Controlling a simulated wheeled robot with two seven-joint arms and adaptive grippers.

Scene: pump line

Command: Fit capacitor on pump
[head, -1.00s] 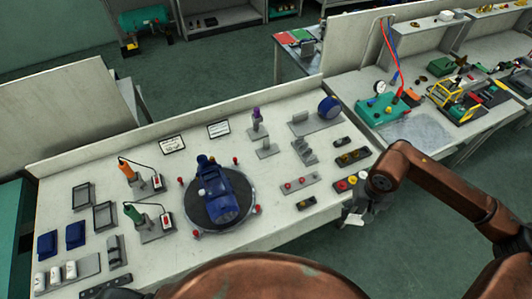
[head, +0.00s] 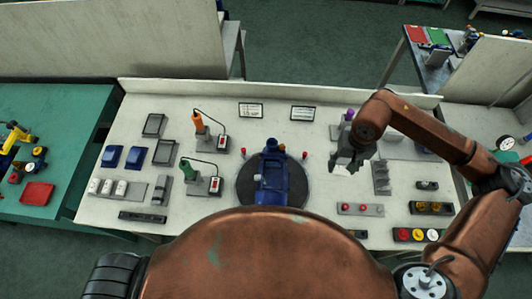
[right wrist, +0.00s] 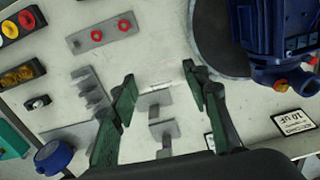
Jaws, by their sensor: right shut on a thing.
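The blue pump (head: 271,184) lies on a round dark turntable (head: 243,190) at the middle of the bench. It also shows at the upper right of the right wrist view (right wrist: 272,42). My right gripper (head: 345,166) is above the bench, to the right of the pump and apart from it. It is shut on a small white piece (head: 340,171), which shows below the fingers in the head view. In the right wrist view the fingers (right wrist: 158,92) stand well apart and the piece is hard to tell from the pale bench. Several white cylinders (head: 106,187) sit in a rack at left. My left gripper is out of view.
Orange (head: 198,121) and green (head: 188,170) tools stand left of the pump. Small red posts surround the turntable. A purple-topped tool (head: 349,114) is behind my right gripper. A grey stepped holder (head: 381,178) and button blocks (head: 417,235) lie right. Two label cards (head: 251,110) lie at the back.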

